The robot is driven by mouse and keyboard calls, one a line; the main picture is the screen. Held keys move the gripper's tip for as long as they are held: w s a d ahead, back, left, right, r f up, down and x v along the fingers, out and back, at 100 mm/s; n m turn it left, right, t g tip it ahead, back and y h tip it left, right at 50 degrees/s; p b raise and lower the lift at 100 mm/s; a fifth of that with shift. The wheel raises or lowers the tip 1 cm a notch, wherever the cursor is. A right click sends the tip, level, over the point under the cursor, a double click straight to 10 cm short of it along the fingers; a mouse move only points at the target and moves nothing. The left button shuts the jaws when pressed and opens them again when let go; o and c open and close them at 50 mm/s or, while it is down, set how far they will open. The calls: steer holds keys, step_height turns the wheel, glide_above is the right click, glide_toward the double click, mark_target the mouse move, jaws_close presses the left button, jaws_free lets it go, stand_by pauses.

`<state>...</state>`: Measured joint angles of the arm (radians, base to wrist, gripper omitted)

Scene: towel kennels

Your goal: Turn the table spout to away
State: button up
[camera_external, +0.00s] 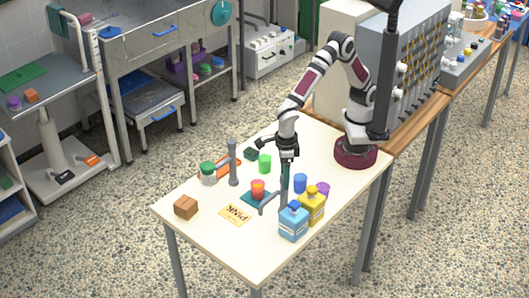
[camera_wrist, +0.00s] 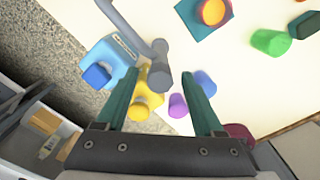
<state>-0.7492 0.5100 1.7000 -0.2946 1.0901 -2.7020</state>
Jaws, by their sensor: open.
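In the wrist view the spout (camera_wrist: 133,28) reaches to the upper left from a round grey post. My gripper (camera_external: 286,180) points down over the post, with its teal fingers open. In the wrist view the gripper (camera_wrist: 161,79) has one finger on each side of the post, with gaps showing on both sides. I cannot tell whether the fingertips are below the post's top.
An orange-red cup (camera_external: 258,188) sits on a teal mat (camera_external: 247,200). Another grey post (camera_external: 233,163), a blue cup (camera_external: 300,183) and a green cup (camera_external: 265,163) are nearby.

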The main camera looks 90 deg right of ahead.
step_height(320, 180, up, 16)
steer(key=shift+f, duration=0.1)
stand_by(0.4)
steer(key=s+d+m, duration=0.4)
steer(key=d+m, duration=1.1)
steer(key=m, duration=0.2)
steer(key=s+d+f+m+y, duration=0.1)
steer(key=s+d+f+m, duration=0.3)
steer(key=m, duration=0.8)
steer(key=s+d+f+m, duration=0.4)
steer(key=s+d+m, duration=0.2)
steer(key=s+m, duration=0.3)
steer(key=m, duration=0.3)
steer(key=shift+s+m+y, duration=0.3)
steer(key=shift+m+y, duration=0.1)
steer(key=shift+r, duration=0.1)
